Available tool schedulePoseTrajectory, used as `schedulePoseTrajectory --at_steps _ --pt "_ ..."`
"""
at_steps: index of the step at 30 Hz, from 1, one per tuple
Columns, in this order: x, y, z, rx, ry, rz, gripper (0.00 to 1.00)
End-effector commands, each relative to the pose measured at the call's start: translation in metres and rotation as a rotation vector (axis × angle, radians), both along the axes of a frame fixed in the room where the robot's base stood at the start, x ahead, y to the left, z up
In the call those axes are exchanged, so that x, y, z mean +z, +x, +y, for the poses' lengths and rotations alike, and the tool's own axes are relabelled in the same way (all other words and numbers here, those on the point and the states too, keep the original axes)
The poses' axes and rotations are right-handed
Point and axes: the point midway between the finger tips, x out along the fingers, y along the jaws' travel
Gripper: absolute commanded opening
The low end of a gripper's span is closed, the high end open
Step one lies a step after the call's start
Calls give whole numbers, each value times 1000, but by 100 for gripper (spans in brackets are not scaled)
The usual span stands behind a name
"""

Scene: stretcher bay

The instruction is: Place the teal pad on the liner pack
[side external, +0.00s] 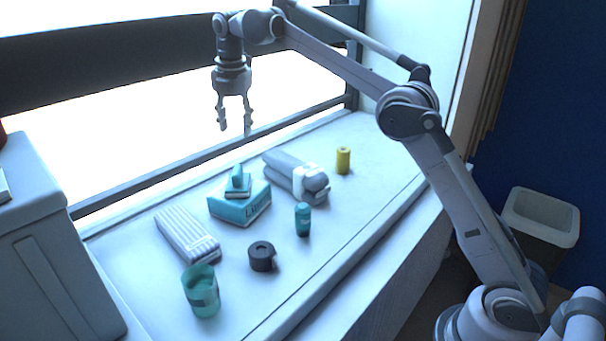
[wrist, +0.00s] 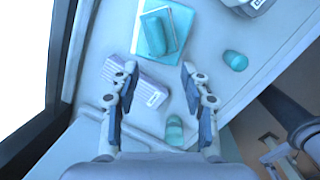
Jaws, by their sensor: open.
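The teal pad (side external: 238,190), a flat teal square with a raised grip on top, lies on a teal box with partly legible lettering (side external: 241,210), which looks like the liner pack. In the wrist view the pad (wrist: 155,36) also sits on the box (wrist: 183,19), within its top face. My gripper (side external: 235,130) is open and empty, pointing down, high above the bench and apart from the pad. The wrist view shows the gripper's fingers (wrist: 157,86) spread, with the pad and box ahead, near the top edge.
A white ribbed pack (side external: 187,235), teal cup (side external: 202,292), black roll (side external: 262,257), teal bottle (side external: 303,219), grey strapped roll (side external: 290,178) and yellow cylinder (side external: 343,160) stand around the box. A rail (side external: 215,160) runs behind. The bench's near right side is bare.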

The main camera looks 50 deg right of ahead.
Motion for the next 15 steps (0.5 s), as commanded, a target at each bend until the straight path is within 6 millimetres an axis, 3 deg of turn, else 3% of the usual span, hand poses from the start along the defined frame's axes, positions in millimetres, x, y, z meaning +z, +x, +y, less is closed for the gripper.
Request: schedulePoseTrajectory --at_steps 7,15 --pt "24 -50 -2 -393 111 -120 46" --pt "20 -121 -3 -815 269 -233 46"
